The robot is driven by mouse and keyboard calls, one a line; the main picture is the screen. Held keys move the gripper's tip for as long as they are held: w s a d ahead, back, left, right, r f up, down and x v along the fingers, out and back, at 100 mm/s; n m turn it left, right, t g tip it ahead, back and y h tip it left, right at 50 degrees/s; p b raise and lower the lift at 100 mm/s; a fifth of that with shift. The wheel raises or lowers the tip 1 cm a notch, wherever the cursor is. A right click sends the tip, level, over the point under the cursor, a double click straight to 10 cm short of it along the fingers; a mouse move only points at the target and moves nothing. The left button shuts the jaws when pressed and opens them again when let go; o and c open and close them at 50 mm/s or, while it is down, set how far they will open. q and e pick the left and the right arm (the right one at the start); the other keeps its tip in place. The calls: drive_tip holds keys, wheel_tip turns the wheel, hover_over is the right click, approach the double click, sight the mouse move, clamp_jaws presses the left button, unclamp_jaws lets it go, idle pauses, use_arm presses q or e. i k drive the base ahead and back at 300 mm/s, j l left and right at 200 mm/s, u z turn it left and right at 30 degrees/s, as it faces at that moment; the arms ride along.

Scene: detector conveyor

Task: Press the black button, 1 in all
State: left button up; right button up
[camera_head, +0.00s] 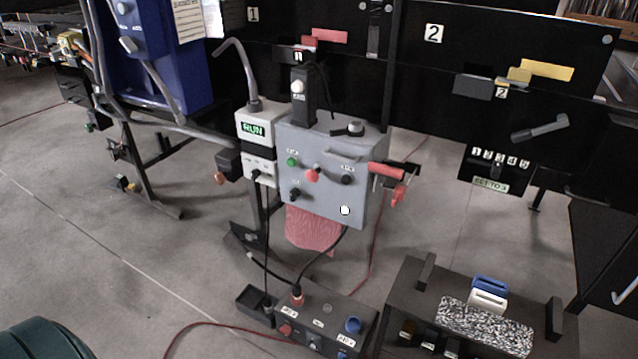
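A grey control box (327,205) hangs on the frame in the middle of the view. Its front has a green button (292,162), a red button (312,175) and a round black button (347,180) at the right. A black knob-like control (296,194) sits lower left on the same face; I cannot tell whether it is a button or a switch. A white round spot (345,210) shows near the lower right corner. Nothing covers the black button. Neither of my grippers is in view.
A red-handled clamp (386,172) sticks out right of the box. Below stand a dark box with controls (325,322) and a black tray (400,285) carrying a speckled block (486,327). Cables hang below the grey box. Open floor (130,270) lies to the left.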

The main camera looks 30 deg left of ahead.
sight(346, 179)
drive_tip(key=i+j, duration=0.15)
drive_tip(key=j, duration=0.25)
drive_tip(key=i+j, duration=0.1)
drive_tip(key=j, duration=0.25)
drive_tip(key=i+j, duration=0.15)
drive_tip(key=j, duration=0.25)
drive_tip(key=i+j, duration=0.1)
drive_tip(key=j, duration=0.3)
drive_tip(key=i+j, duration=0.15)
drive_tip(key=j, duration=0.2)
drive_tip(key=i+j, duration=0.1)
drive_tip(key=j, duration=0.3)
